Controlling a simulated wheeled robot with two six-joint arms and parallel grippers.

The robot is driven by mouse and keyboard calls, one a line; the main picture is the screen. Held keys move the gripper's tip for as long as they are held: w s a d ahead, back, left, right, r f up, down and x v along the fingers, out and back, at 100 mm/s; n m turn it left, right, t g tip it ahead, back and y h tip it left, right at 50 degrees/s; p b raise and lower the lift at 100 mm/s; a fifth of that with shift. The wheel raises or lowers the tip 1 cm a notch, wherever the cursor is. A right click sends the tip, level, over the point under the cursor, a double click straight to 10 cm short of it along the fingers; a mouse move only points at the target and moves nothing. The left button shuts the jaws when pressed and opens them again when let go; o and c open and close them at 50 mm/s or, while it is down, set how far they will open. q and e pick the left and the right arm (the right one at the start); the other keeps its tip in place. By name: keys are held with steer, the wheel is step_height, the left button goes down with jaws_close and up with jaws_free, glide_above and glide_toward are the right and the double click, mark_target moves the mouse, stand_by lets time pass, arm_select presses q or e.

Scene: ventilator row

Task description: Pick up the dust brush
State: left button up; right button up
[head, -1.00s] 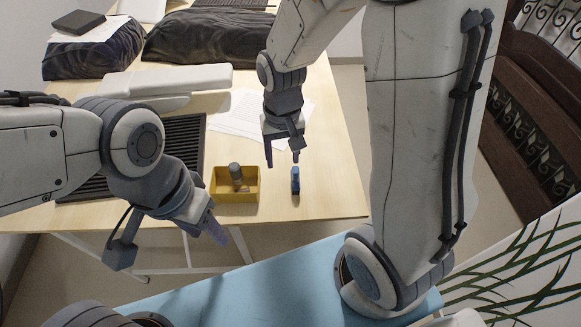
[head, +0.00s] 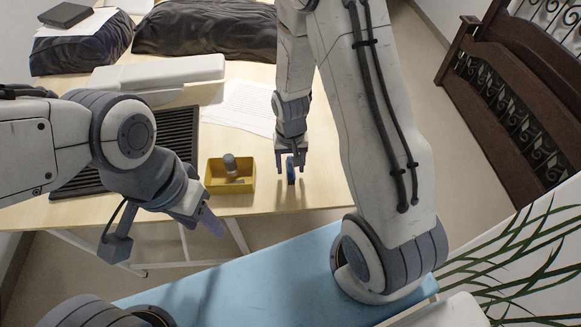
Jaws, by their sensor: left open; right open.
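A small blue item (head: 291,176), which looks like the dust brush, stands on the table near its front edge; its bristles are too small to make out. My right gripper (head: 290,168) points down over it, open, with one finger on each side of the blue item. Whether the fingers touch it I cannot tell. My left gripper (head: 211,222) is open and empty in front of the table edge, away from the blue item.
A yellow bin (head: 231,187) with a grey cylindrical thing (head: 231,166) in it stands just left of the blue item. Paper sheets (head: 240,108), a white flat case (head: 158,72) and a dark slatted panel (head: 174,135) lie behind. The table (head: 325,190) is clear to the right.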

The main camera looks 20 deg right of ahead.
steer(key=shift+f, duration=0.5)
jaws_close()
steer(key=shift+r, duration=0.5)
step_height(320, 180, up, 4)
steer(key=shift+d+f, duration=0.1)
steer(key=shift+f, duration=0.15)
steer(key=s+d+r+b, duration=0.1)
steer(key=s+d+r, duration=0.5)
steer(key=s+d, duration=0.1)
steer(key=shift+s+d+r, duration=0.3)
steer(key=shift+s+d, duration=0.1)
steer(key=shift+s, duration=0.35)
